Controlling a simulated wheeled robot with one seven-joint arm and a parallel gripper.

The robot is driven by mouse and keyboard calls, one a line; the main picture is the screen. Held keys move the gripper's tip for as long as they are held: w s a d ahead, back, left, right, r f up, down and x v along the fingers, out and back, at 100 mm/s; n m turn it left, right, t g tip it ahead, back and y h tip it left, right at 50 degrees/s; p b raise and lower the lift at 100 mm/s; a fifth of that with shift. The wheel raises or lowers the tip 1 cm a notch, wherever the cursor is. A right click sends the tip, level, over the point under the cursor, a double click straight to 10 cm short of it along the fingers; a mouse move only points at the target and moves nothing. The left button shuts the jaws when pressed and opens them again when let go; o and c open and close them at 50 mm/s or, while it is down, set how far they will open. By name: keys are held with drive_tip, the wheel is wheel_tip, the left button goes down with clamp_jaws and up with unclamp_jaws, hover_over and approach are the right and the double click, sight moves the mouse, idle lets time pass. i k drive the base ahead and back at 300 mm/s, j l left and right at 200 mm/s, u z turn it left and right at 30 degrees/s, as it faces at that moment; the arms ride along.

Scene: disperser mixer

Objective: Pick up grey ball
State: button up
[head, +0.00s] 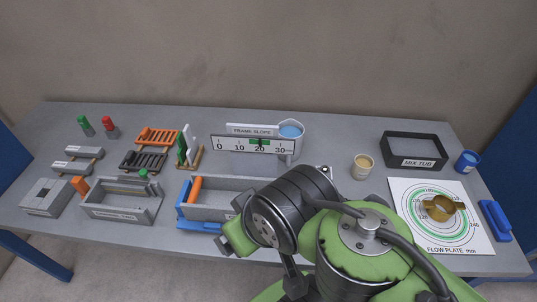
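I cannot make out a grey ball anywhere in the head view. My green and black arm covers the front middle of the table and may hide things behind it. My gripper's fingers do not show; they are hidden by the arm or out of the frame.
A grey table (340,130) stands against a wall. Left are a grey tray (105,212), orange and black racks (157,136) and small bottles (108,125). A blue-ended trough (215,207) and slope gauge (254,146) stand mid-table. Right are a mix tub (415,147) and flow plate (422,235).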

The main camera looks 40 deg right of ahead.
sight(324, 169)
drive_tip(key=z, duration=1.75)
